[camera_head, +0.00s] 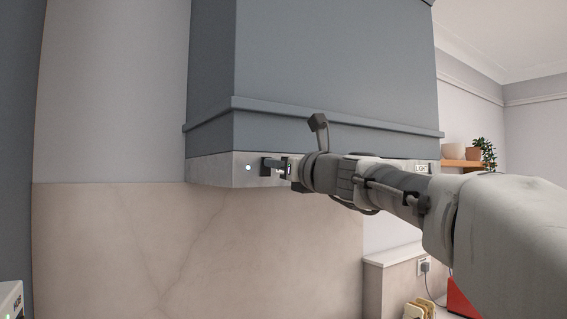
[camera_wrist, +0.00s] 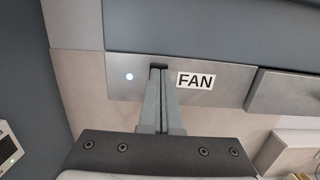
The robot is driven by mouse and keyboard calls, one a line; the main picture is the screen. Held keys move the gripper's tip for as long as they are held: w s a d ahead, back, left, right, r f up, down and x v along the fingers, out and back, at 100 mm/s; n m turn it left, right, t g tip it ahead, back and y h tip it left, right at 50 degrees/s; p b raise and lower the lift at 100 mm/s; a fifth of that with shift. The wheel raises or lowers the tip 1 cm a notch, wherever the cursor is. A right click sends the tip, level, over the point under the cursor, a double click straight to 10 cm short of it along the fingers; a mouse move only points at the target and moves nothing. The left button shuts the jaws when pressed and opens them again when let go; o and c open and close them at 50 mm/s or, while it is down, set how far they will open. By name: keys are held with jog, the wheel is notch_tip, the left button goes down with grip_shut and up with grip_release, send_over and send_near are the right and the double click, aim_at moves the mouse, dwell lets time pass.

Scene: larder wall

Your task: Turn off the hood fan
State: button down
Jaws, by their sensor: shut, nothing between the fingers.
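The hood (camera_head: 330,80) is a blue-grey box with a metal band (camera_head: 215,170) along its lower edge. A small white indicator light (camera_head: 248,168) glows on the band; it also shows in the wrist view (camera_wrist: 129,76). A white FAN label (camera_wrist: 196,80) is to the right of the light. My gripper (camera_head: 268,165) is shut and empty, its fingertips at the band between light and label, as the wrist view shows (camera_wrist: 158,72). A dark part shows at the fingertips; the fan control there is mostly hidden, and I cannot tell its position or whether the fingers touch it.
A marble-like wall panel (camera_head: 200,250) lies below the hood. At right are a shelf (camera_head: 461,163) with a bowl and plant (camera_head: 483,152), a wall socket with a plug (camera_head: 425,267), a toaster (camera_head: 420,309) and a red object (camera_head: 460,302). The space below the hood is open.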

jog(key=shift+r+p, duration=0.15)
jog(key=shift+p, duration=0.15)
jog(key=shift+w+a+p, duration=0.1)
jog(key=shift+w+p, duration=0.05)
jog(key=shift+p, duration=0.5)
